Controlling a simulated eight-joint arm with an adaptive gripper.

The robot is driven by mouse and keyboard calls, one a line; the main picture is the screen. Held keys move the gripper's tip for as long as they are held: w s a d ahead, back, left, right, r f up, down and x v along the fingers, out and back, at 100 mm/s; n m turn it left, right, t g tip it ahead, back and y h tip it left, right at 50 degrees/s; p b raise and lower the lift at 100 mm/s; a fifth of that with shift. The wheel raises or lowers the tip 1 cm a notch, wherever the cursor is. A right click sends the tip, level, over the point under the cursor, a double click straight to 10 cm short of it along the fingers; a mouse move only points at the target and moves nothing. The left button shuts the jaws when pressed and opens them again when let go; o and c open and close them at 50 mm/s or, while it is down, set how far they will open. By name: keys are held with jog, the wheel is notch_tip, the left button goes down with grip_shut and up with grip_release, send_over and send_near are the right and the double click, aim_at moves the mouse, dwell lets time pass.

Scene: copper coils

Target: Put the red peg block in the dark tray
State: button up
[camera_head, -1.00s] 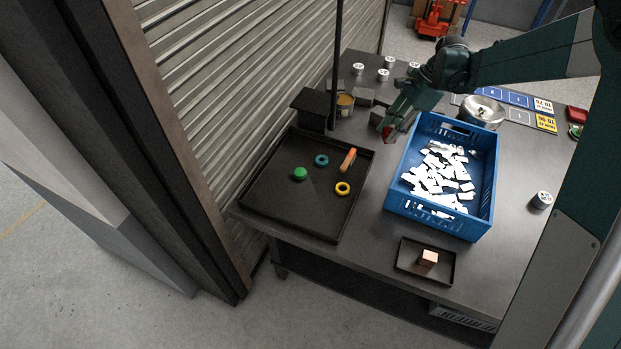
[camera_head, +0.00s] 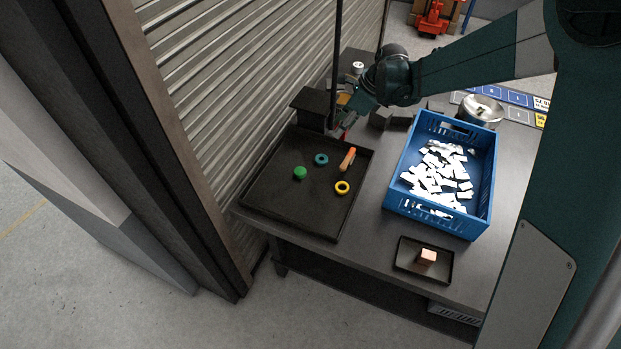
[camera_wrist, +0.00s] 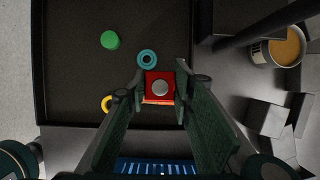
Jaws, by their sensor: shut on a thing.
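The red peg block (camera_wrist: 160,83), a red square with a round grey peg on top, is between my gripper's fingers (camera_wrist: 160,92) in the wrist view. My gripper (camera_head: 340,130) is shut on it. In the head view the block shows only as a small bit of red at the fingertips, above the far right edge of the dark tray. The dark tray (camera_head: 283,206) lies at the table's left side. It holds a green piece (camera_head: 300,173), a teal ring (camera_head: 321,159), a yellow ring (camera_head: 342,187) and an orange piece (camera_head: 348,158).
A blue crate (camera_head: 397,183) of white pieces stands right of the tray. A small tray (camera_head: 408,265) with a copper-coloured block (camera_head: 427,257) is at the front. A black box (camera_head: 310,104) and a dark upright pole (camera_head: 337,50) stand close to my gripper.

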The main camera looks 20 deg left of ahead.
jog(key=shift+f, duration=1.15)
jog(key=shift+f+b, duration=0.4)
jog(key=shift+f, duration=2.75)
jog(key=shift+f+b, duration=0.3)
jog(key=shift+f, duration=1.55)
jog(key=shift+f, duration=0.15)
jog(key=o, duration=1)
jog(key=shift+r, duration=0.2)
